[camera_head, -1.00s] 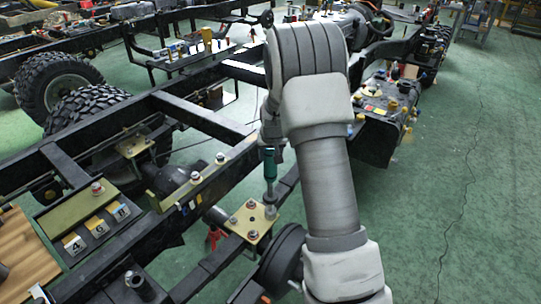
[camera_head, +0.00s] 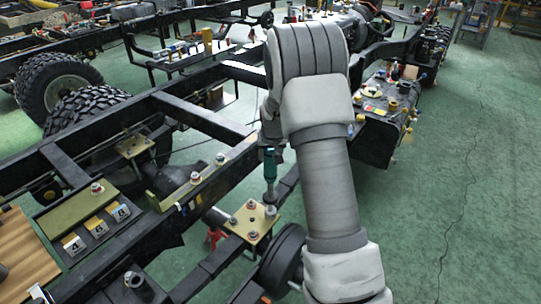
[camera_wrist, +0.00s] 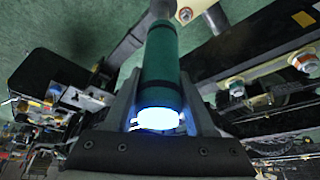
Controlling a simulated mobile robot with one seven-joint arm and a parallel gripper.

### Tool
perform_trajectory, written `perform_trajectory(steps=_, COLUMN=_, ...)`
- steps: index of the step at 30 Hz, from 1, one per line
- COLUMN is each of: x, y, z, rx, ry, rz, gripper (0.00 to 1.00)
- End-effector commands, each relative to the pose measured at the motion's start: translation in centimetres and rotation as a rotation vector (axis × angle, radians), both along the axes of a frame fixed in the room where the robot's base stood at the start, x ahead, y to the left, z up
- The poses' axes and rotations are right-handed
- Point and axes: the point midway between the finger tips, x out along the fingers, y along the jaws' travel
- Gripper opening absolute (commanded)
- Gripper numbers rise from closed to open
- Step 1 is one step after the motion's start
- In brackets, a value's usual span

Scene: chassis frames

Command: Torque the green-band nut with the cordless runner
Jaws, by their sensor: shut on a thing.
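The cordless runner (camera_head: 270,165) is a slim green tool, held upright in my gripper (camera_head: 271,142). In the wrist view my gripper (camera_wrist: 160,92) is shut around the runner's green body (camera_wrist: 162,60), with a bright blue-white glow between the fingers. The runner's grey lower end points down at the nut (camera_head: 270,211) on the right corner of a brass-coloured plate (camera_head: 262,226); whether it is fully seated I cannot tell. Other nuts stand on the plate (camera_head: 252,204), (camera_head: 232,220). The band colours are too small to read, so I cannot tell which nut is green-banded.
Black chassis rails (camera_head: 205,115) run around the plate. Number tags 4, 6 and 8 (camera_head: 98,227) lie on a tray at the left. A black tank (camera_head: 378,140) with fittings is behind my arm. Open green floor (camera_head: 460,200) lies at the right.

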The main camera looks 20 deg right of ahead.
Motion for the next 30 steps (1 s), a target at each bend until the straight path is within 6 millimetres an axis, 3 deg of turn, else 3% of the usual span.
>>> perform_trajectory(steps=11, x=-0.4, y=0.1, z=-0.3, rx=0.002, ry=0.013, rz=0.0, gripper=0.0)
perform_trajectory(steps=30, x=0.0, y=0.0, z=2.4, rx=0.0, ry=0.001, rz=0.0, gripper=0.0)
